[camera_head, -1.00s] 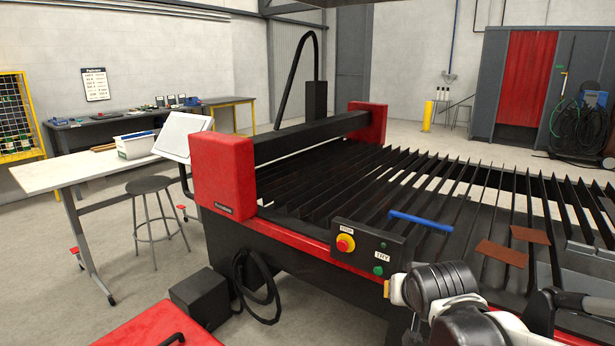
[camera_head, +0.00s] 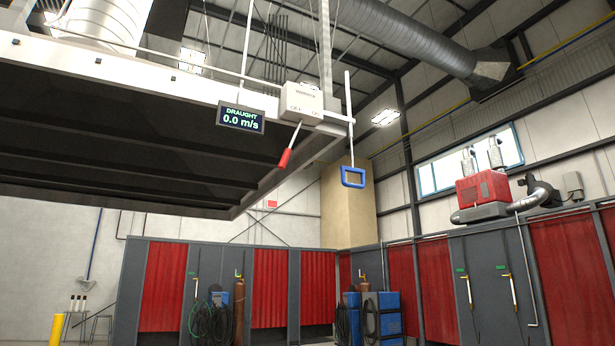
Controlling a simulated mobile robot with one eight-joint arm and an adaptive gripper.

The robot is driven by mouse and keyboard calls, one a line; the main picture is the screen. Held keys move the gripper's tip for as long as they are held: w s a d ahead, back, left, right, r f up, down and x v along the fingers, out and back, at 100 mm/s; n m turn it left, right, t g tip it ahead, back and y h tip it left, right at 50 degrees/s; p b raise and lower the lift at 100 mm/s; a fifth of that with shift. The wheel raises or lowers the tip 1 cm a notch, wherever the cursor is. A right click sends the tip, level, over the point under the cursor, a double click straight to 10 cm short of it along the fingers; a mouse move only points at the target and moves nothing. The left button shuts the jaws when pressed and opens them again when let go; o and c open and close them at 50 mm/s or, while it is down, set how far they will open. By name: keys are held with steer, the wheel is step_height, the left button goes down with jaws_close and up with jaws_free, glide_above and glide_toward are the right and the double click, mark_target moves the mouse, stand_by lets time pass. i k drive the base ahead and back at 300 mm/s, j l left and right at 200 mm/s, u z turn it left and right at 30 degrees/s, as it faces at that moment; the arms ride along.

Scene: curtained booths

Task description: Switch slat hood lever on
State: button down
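The slat hood lever (camera_head: 285,158) has a red grip on a short rod. It hangs from a pale switch box (camera_head: 303,101) on the front edge of the large overhead hood (camera_head: 130,150). The box seems to be marked OFF at left and ON at right. The lever tilts down and to the left, toward the OFF side. Beside the box, a dark display (camera_head: 240,119) reads "DRAUGHT 0.0 m/s". My gripper is not in view, and nothing touches the lever.
Below stand grey booths with red curtains (camera_head: 164,287), gas bottles and blue machines (camera_head: 389,316). A red unit (camera_head: 482,188) sits above the right booths. The air around the lever looks clear.

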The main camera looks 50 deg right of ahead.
mark_target(286, 155)
steer(key=j+z, duration=0.1)
steer(key=z, duration=1.05)
